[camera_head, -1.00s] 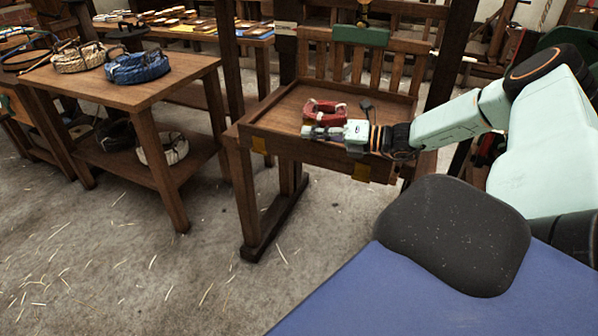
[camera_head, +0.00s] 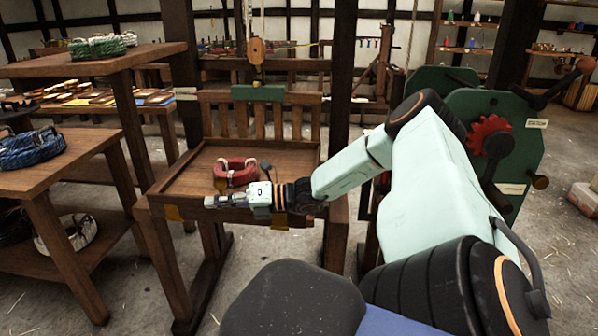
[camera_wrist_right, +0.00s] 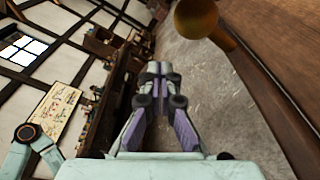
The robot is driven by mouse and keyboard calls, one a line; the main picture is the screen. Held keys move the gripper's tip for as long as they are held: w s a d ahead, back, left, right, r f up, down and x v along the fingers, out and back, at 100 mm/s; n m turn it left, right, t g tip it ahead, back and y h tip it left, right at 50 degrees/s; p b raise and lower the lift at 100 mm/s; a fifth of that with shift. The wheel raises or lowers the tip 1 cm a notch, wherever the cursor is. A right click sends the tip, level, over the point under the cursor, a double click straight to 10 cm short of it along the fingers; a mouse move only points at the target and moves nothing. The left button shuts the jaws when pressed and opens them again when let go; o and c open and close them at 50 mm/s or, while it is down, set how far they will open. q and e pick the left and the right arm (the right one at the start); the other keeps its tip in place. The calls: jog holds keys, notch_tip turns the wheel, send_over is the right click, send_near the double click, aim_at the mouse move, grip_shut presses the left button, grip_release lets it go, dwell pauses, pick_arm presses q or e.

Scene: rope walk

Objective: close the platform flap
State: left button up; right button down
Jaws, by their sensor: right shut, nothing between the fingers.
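The wooden platform (camera_head: 205,167) has a slatted back, and a red coil of rope (camera_head: 234,173) lies on it. A board with yellow metal pieces along the platform's front edge looks like the flap (camera_head: 240,217); I cannot tell whether it is open or closed. My right gripper (camera_head: 212,201) is shut and empty in front of the platform's front edge, pointing left and hiding part of it. In the right wrist view my shut fingers (camera_wrist_right: 158,70) show with a wooden face on the right and a brass knob (camera_wrist_right: 197,17) above right. My left gripper is not in view.
A wooden table (camera_head: 75,160) with a blue rope coil (camera_head: 32,148) stands to the left. A taller table (camera_head: 95,62) holds a green coil (camera_head: 98,46). A green machine with a red gear (camera_head: 490,134) stands at the right.

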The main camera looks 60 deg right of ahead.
jog(key=f+p+v, duration=0.2)
jog(key=p+v, duration=0.7)
jog(key=v, duration=1.1)
jog(key=shift+d+r, duration=0.15)
jog(key=shift+d, duration=0.2)
jog(key=shift+w+a, duration=0.1)
jog(key=shift+w, duration=0.05)
